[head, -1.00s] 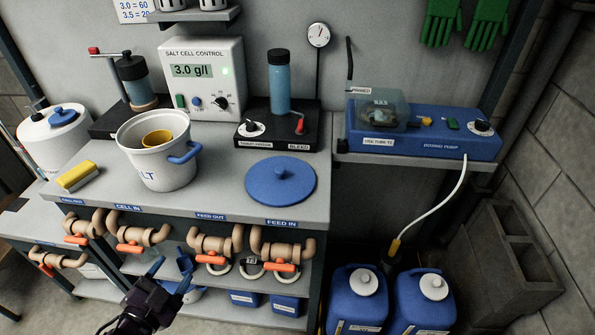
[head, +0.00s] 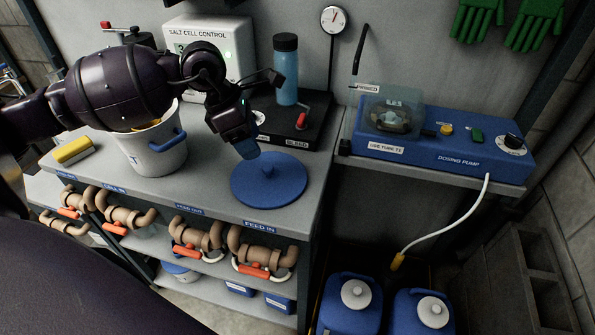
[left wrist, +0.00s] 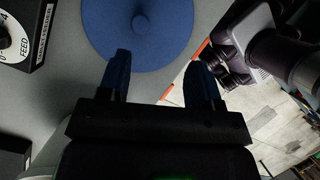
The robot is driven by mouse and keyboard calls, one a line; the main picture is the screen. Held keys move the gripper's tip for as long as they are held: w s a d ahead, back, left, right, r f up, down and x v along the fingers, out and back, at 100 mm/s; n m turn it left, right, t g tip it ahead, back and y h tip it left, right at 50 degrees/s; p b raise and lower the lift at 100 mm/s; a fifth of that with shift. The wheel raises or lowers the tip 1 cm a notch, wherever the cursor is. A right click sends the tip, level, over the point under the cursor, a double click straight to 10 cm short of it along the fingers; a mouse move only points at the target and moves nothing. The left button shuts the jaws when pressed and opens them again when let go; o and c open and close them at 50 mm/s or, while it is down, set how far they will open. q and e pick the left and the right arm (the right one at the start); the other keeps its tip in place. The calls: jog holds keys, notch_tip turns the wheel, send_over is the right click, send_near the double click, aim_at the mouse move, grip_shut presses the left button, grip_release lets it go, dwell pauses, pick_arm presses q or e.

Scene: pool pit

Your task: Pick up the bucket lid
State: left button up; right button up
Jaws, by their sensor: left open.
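The blue round bucket lid (head: 270,185) lies flat on the grey bench top near its front edge, with a small knob in its middle. In the left wrist view the lid (left wrist: 122,38) is at the top, just beyond the fingertips. My left gripper (head: 248,150) is over the lid's back left edge, its blue fingertips pointing down. In the left wrist view the left gripper (left wrist: 160,75) is open, its two fingers apart and nothing between them. The white bucket (head: 158,155) stands left of the lid, partly hidden by my left arm.
The blue dosing pump (head: 440,148) is to the right. Pipes with orange valve handles (head: 187,252) run below the bench edge. A yellow sponge (head: 73,150) lies left.

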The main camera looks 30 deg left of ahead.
pick_arm(q)
jog(key=y, duration=0.1)
send_over(268, 167)
jog(key=s+a, duration=0.1)
jog(key=s, duration=0.1)
jog(key=f, duration=0.4)
jog(key=shift+w+a+b, duration=0.15)
jog(key=shift+w+b, duration=0.05)
jog(key=shift+b, duration=0.1)
jog(key=shift+w+f, duration=0.15)
jog(key=shift+f, duration=0.3)
jog(key=x, duration=0.4)
jog(key=shift+w+f, duration=0.1)
jog(key=shift+w, duration=0.1)
jog(key=shift+w+f, duration=0.1)
jog(key=shift+f, duration=0.2)
jog(key=shift+c, duration=0.2)
